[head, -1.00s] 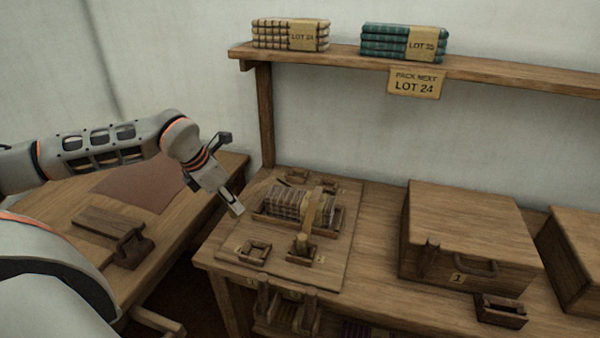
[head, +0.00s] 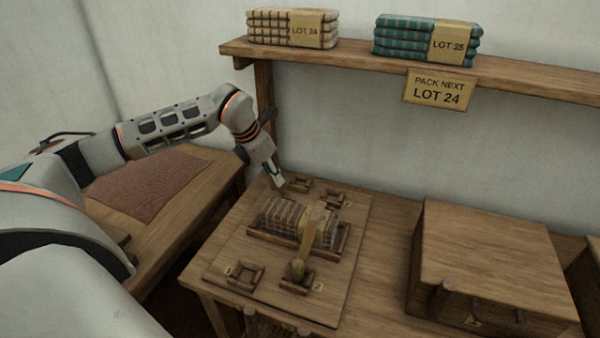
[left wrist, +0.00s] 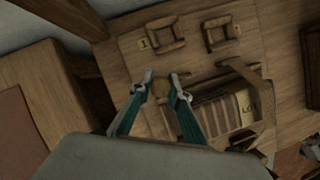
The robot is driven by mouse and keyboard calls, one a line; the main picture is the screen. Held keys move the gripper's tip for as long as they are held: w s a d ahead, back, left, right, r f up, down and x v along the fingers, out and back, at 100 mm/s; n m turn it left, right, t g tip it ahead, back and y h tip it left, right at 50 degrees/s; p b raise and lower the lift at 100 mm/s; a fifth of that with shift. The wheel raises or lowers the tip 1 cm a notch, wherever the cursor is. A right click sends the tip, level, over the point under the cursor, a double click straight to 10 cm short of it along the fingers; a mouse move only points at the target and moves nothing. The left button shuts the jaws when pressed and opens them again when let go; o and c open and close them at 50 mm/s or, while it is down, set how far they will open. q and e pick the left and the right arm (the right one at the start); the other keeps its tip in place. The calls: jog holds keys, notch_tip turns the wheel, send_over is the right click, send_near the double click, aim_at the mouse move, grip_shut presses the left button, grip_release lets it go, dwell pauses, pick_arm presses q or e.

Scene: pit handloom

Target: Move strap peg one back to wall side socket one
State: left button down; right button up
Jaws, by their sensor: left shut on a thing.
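My left gripper (head: 278,183) is at the back left corner of the packing board, left of the wall side sockets. In the left wrist view its fingers (left wrist: 163,84) are closed around a small brown peg (left wrist: 161,91), strap peg one by the look of it. The fingers mostly hide the peg in the head view. Wall side socket one (left wrist: 163,38), a square wooden frame marked 1, looks empty and lies beyond the fingertips. It also shows in the head view (head: 300,185), right of my gripper. The peg is apart from it. My right gripper is out of view.
A striped cloth bundle (head: 282,217) lies in a tray with a strap (head: 312,225) over it. That strap runs to a peg in front socket two (head: 297,284). Front socket one (head: 243,276) looks empty. A wooden chest (head: 480,250) stands right; a shelf (head: 350,66) hangs above.

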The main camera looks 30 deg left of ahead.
pick_arm(q)
jog(key=w+d, duration=0.1)
jog(key=w, duration=0.5)
jog(key=w+d, duration=0.1)
jog(key=w, duration=0.2)
jog(key=shift+d, duration=0.35)
jog(key=shift+f+b, duration=0.4)
jog(key=shift+f, duration=1.35)
jog(key=shift+f, duration=0.2)
jog(key=c, duration=2.2)
grip_release()
jog(key=shift+f, duration=0.1)
jog(key=o, duration=0.3)
